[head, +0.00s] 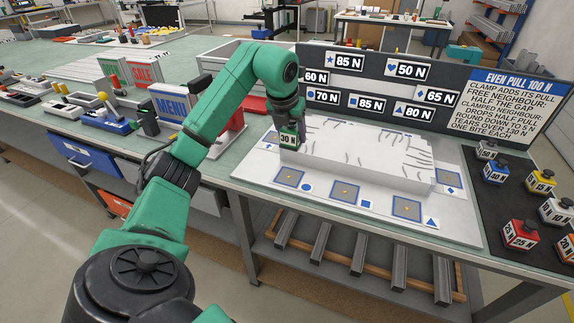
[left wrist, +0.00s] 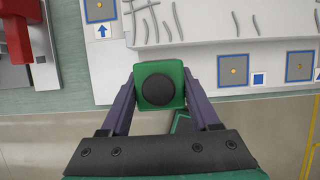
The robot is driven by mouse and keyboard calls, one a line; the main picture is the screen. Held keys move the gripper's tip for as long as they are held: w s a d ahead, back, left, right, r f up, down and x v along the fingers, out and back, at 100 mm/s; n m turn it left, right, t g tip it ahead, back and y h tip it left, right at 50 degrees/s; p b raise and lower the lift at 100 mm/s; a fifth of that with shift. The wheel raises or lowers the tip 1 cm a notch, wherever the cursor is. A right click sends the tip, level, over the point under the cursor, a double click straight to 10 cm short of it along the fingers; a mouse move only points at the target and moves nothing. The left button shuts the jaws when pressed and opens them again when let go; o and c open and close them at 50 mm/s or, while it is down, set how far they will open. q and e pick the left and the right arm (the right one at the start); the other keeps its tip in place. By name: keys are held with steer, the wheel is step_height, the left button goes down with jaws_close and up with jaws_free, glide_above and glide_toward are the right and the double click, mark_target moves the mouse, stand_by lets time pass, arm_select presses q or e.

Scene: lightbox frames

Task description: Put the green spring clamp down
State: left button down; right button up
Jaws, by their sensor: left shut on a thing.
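My left gripper (head: 288,124) is shut on the green spring clamp (head: 288,140), which carries a "30 N" label. The clamp is at the left end of a white raised slab (head: 350,170) on a white board. In the left wrist view the clamp (left wrist: 158,72) shows as a green block with a round black face, between my two fingers (left wrist: 158,95). Whether its underside touches the board cannot be told. Blue-edged square pads line the board, among them a front-left pad (head: 289,178) and a front-middle pad (head: 345,192). My right gripper is not in view.
A dark panel with force labels (head: 390,103) stands behind the slab, beside a blue-headed sign (head: 515,105). Several coloured clamps, one red (head: 519,234), stand on a dark mat at right. A red-and-grey device (head: 228,135) and a menu sign (head: 172,106) are at left.

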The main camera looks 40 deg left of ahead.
arm_select(q)
steer(key=f, duration=0.5)
steer(key=f+p, duration=0.1)
steer(key=f, duration=0.5)
steer(key=shift+s+a+f, duration=0.1)
steer(key=shift+s+f, duration=0.1)
steer(key=shift+a+f, duration=0.15)
steer(key=shift+f, duration=0.05)
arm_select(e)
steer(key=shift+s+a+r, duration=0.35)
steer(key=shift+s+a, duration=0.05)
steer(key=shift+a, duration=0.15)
arm_select(q)
steer(key=shift+f, duration=0.15)
steer(key=shift+c, duration=1.5)
jaws_free()
steer(key=shift+o, duration=0.9)
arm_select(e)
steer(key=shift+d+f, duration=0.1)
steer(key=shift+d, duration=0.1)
arm_select(q)
steer(key=shift+r, duration=0.35)
steer(key=b+v, duration=0.1)
steer(key=v, duration=1)
steer(key=shift+s+r, duration=0.25)
steer(key=shift+r, duration=0.05)
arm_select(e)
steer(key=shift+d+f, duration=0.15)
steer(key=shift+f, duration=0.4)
